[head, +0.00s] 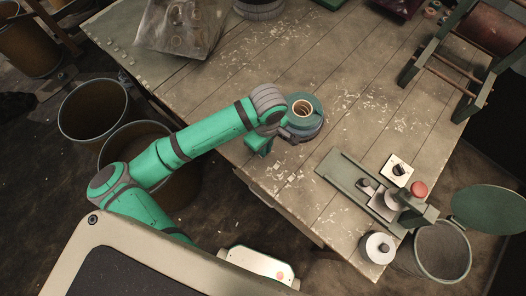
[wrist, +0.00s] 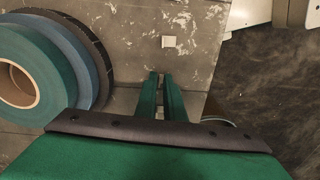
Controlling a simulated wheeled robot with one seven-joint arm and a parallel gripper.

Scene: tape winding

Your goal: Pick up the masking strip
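No piece is plainly marked as the masking strip. A stack of tape rolls (head: 316,104) sits on the bench beside my gripper, with a green roll on top and a pale core. In the wrist view the green roll (wrist: 52,58), a blue roll (wrist: 88,58) and a dark roll (wrist: 103,52) fill the left side. My gripper (head: 259,149) is low near the bench's front edge. In the wrist view its two green fingers (wrist: 161,77) are apart by a narrow gap, with nothing seen between them.
A green press-like fixture (head: 345,172) with a red knob (head: 419,189) stands on the bench at right. A lidded bin (head: 440,252) and a white spool (head: 377,247) are near the right corner. Open bins (head: 92,108) stand on the floor at left.

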